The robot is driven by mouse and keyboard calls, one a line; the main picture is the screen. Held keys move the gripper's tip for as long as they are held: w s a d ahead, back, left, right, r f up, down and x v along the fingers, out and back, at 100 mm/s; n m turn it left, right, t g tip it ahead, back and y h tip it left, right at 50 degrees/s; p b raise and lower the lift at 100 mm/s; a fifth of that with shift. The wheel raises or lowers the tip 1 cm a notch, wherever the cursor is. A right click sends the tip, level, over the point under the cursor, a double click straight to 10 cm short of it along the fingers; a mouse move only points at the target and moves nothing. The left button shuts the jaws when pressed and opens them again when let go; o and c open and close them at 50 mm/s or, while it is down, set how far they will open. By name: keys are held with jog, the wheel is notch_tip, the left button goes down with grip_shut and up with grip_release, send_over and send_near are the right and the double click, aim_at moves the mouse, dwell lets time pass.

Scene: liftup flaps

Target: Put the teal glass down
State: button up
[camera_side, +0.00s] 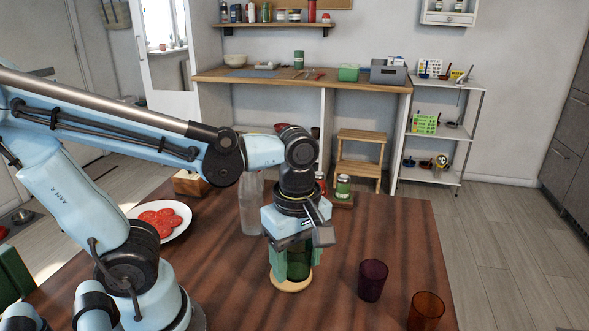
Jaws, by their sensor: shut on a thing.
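The teal glass (299,267) looks dark green and see-through, and it is upright. My gripper (292,259) points straight down and is shut on it, with pale green fingers at its sides. The glass is over a round, light wooden coaster (291,286) on the brown table. I cannot tell whether its base touches the coaster. The upper part of the glass is hidden by my gripper.
A purple glass (373,280) and an amber glass (425,312) stand to the right on the table (400,225). A tall clear vessel (250,205) stands close behind my gripper at left. A plate (184,227) of red slices and a jar (343,187) are farther back.

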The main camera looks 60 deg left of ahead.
jog(key=w+a+f, duration=0.1)
jog(key=a+f, duration=0.1)
jog(key=w+a+f, duration=0.1)
jog(key=a, duration=0.2)
jog(key=w+a+f, duration=0.1)
jog(key=a+f, duration=0.1)
jog(key=a, duration=0.1)
jog(key=shift+w+a+f, duration=0.25)
jog(key=shift+w+f, duration=0.05)
jog(key=shift+w, duration=0.05)
jog(key=shift+f, duration=2)
jog(key=shift+f, duration=0.15)
jog(key=o, duration=1.1)
jog(key=d+r+m+t, duration=0.1)
jog(key=r+m+t, duration=0.1)
jog(key=r+m, duration=0.2)
jog(key=w+d+r+m+t, duration=0.1)
jog(key=r+m, duration=0.3)
jog(key=m, duration=0.4)
jog(key=w+d+r+m+t, duration=0.1)
jog(key=r+m+t, duration=0.3)
jog(key=m, duration=0.2)
jog(key=shift+d+r, duration=0.25)
jog(key=shift+r, duration=0.05)
